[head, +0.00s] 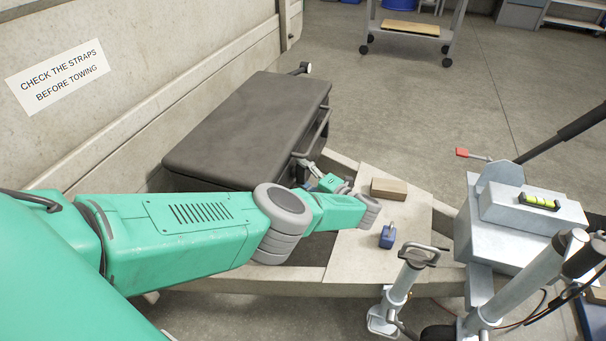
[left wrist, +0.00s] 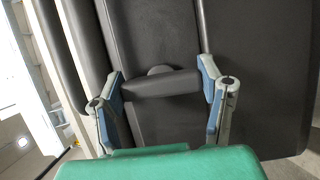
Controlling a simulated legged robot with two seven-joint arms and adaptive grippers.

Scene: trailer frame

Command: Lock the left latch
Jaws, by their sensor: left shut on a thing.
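A dark grey storage box (head: 250,125) with a closed-looking lid sits on the trailer frame beside the pale wall. My left gripper (head: 311,169) is at the near end of the box's right-hand side. In the left wrist view my left gripper (left wrist: 161,78) has its two blue-grey fingers on either end of a short dark bar (left wrist: 160,84) that stands out from the dark box face. It is shut on this bar, which looks like the left latch. In the head view the gripper and wrist largely hide the latch. My right gripper is not in view.
A wooden block (head: 389,188) and a blue padlock-like item (head: 387,237) lie on the pale frame plate (head: 350,255). A grey winch-like unit with a level (head: 540,201) and a jack post (head: 400,285) stand at the right. A handle (head: 318,135) runs along the box side.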

